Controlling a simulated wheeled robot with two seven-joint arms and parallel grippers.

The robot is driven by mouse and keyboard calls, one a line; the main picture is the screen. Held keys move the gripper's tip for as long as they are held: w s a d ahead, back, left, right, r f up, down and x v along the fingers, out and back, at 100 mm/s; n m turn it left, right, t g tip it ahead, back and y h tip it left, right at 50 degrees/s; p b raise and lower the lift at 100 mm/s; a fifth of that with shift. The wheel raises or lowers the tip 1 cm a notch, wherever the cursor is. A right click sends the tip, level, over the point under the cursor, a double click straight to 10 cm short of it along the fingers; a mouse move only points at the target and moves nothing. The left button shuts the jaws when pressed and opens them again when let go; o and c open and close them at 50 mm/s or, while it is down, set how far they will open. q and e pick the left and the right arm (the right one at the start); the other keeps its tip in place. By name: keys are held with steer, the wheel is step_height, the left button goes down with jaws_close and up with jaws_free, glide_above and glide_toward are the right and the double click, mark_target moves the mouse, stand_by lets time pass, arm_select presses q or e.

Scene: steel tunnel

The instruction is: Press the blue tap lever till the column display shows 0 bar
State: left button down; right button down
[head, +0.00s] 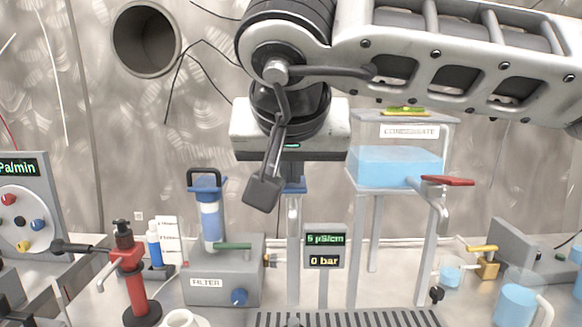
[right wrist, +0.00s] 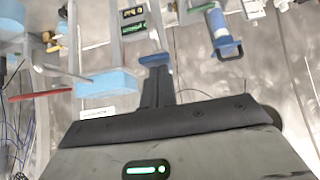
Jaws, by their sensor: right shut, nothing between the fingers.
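The blue tap lever (head: 294,186) sits on top of a grey post (head: 293,250), just below my right gripper (head: 291,171). In the right wrist view the lever (right wrist: 155,58) lies right at the tips of my right gripper (right wrist: 156,72), whose dark fingers are shut with nothing between them. They look very close to the lever or touching it; I cannot tell which. The column display (head: 325,247) reads 5 µS/cm on top and 0 bar below. My left gripper is not in view.
A condensate tank (head: 398,165) with a red lever (head: 447,181) stands to the right. A filter unit (head: 222,272) with a blue-capped cartridge (head: 210,215) and a red pump-like stand (head: 134,285) are on the left. A drain grate (head: 380,319) lies in front.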

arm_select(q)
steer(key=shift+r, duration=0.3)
arm_select(e)
steer(key=shift+r, duration=0.3)
